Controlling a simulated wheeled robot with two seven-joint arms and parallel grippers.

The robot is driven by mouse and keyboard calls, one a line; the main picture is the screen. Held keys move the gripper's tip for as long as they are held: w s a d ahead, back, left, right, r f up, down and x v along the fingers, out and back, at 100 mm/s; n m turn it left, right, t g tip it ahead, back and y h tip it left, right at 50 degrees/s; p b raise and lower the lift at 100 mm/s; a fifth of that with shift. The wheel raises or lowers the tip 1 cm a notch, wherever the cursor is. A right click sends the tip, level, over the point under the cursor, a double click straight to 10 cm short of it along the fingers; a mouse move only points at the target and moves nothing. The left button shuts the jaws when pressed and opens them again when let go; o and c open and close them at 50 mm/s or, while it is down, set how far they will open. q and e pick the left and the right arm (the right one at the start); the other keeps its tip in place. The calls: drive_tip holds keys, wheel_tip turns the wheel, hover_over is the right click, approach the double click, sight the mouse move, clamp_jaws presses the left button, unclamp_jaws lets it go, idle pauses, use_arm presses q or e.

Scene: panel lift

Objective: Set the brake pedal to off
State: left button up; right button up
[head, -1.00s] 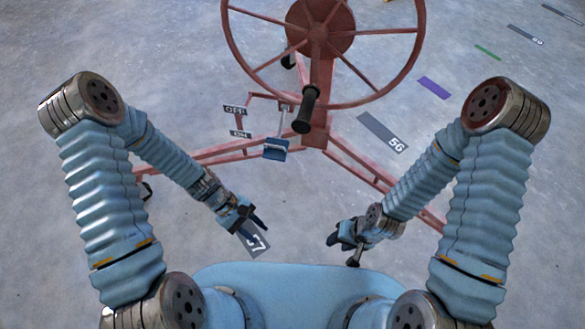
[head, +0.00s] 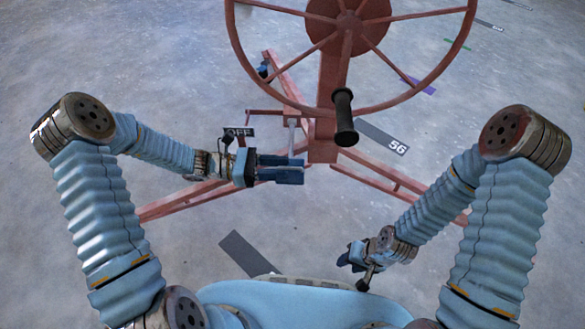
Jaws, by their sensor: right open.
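The brake pedal's grey arm (head: 291,134) hangs from the red frame below the crank wheel. Its blue pad is largely hidden by or blends with my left gripper's dark blue fingers. My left gripper (head: 282,169) points right, with its fingers at the pedal's lower end. I cannot tell whether they touch the pad or are closed on it. The OFF label (head: 238,132) shows just above my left wrist; the ON label is hidden. My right gripper (head: 350,260) is open and empty, low near my base and well away from the pedal.
A large red wheel (head: 347,18) with a black handle (head: 344,118) stands above and right of the pedal. Red frame legs (head: 385,178) spread across the floor on both sides.

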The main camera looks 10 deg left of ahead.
sight(293, 168)
use_arm(q)
drive_tip(key=shift+w+d, duration=0.15)
drive_tip(key=shift+d, duration=1.85)
clamp_jaws()
drive_tip(key=shift+f, duration=0.1)
